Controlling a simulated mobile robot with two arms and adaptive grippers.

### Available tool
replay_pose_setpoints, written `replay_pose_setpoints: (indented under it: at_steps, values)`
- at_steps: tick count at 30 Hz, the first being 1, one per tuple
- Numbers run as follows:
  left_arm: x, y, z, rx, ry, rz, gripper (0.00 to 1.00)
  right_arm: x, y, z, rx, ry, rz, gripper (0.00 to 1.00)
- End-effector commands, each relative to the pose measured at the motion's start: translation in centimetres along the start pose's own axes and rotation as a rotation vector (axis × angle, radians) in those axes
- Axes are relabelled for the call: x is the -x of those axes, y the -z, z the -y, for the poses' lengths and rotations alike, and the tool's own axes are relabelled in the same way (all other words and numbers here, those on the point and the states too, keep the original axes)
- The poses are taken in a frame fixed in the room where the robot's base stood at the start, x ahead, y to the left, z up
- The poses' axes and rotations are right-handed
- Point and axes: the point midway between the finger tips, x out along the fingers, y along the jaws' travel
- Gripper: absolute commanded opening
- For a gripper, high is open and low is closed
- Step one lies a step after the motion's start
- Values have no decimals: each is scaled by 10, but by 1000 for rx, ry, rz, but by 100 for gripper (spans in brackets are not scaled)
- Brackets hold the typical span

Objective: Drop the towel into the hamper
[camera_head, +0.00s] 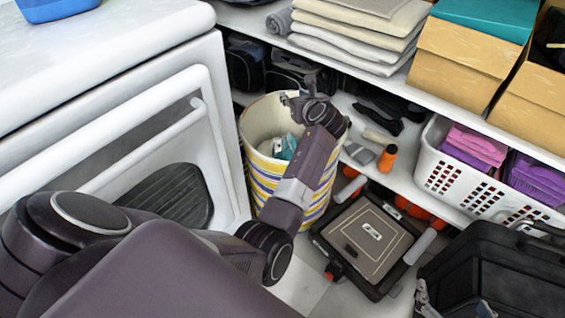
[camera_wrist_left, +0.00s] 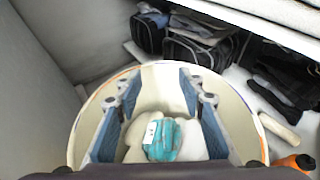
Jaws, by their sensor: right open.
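The hamper (camera_head: 262,187) is a cream bin with yellow and blue stripes, standing beside the white appliance. A teal cloth with a white label (camera_head: 286,147) lies inside it among pale cloth, and also shows in the left wrist view (camera_wrist_left: 162,140). I cannot tell for sure which cloth is the towel. My left gripper (camera_head: 302,104) is above the hamper's opening. Its fingers (camera_wrist_left: 160,88) are spread wide with nothing gripped between them, and the teal cloth shows below. My right gripper (camera_head: 455,306) is open at the bottom right edge, in front of a black case, mostly out of frame.
The white appliance (camera_head: 110,45) stands close on the left of the hamper. A shelf with folded linens (camera_head: 355,35) and boxes (camera_head: 465,60) runs behind. A white basket (camera_head: 450,175), an orange bottle (camera_head: 387,158) and a flat dark case (camera_head: 370,240) are to the right.

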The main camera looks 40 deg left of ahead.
Motion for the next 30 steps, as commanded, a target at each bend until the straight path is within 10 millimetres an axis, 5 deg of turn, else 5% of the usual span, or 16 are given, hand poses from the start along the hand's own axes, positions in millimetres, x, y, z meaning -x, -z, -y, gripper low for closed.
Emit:
replay_pose_setpoints:
  at_steps: [13, 30]
  values:
    - [60, 0, 0, 2, 2, 0, 36, 0, 0, 0, 0, 0, 0, 83]
    - [66, 0, 0, 4, 2, 0, 36, 0, 0, 0, 0, 0, 0, 83]
